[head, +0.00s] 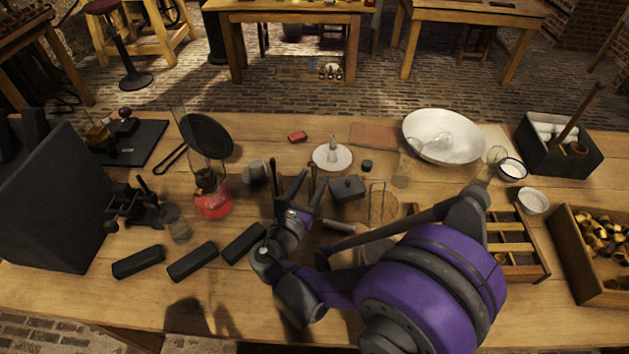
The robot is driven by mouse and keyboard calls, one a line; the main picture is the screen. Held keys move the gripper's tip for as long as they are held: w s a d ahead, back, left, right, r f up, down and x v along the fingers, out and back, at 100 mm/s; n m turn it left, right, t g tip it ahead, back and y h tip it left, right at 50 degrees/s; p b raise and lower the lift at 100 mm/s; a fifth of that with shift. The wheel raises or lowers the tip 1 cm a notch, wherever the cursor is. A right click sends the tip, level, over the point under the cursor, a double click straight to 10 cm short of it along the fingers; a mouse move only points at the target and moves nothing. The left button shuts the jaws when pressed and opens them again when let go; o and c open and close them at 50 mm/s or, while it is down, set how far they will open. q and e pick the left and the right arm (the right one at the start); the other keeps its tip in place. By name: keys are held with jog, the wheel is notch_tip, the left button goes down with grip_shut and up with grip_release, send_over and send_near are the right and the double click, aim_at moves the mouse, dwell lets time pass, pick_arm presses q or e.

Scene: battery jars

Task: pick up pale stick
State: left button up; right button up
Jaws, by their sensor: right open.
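My right gripper (302,188) is in the middle of the table, its dark fingers apart and pointing to the far side. I see nothing clearly held between them. A short pale stick (339,227) lies on the table just right of the gripper's wrist, partly hidden by my arm. Another pale upright stick, like a candle (333,146), stands on a white saucer (320,158) beyond the fingertips. I cannot tell which of the two is the task's stick. My left gripper is not in view.
Dark bars (192,261) lie at the front left. A lantern with a red base (212,203) stands left of the gripper. A dark block (348,188) and a wire stand (376,200) are close on its right. A white bowl (465,150) is farther back.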

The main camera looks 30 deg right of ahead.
jog(key=x, duration=0.4)
jog(key=shift+s+r+p, duration=0.1)
jog(key=shift+r+p, duration=0.2)
jog(key=shift+r, duration=0.1)
jog(key=shift+w+d, duration=0.35)
grip_shut()
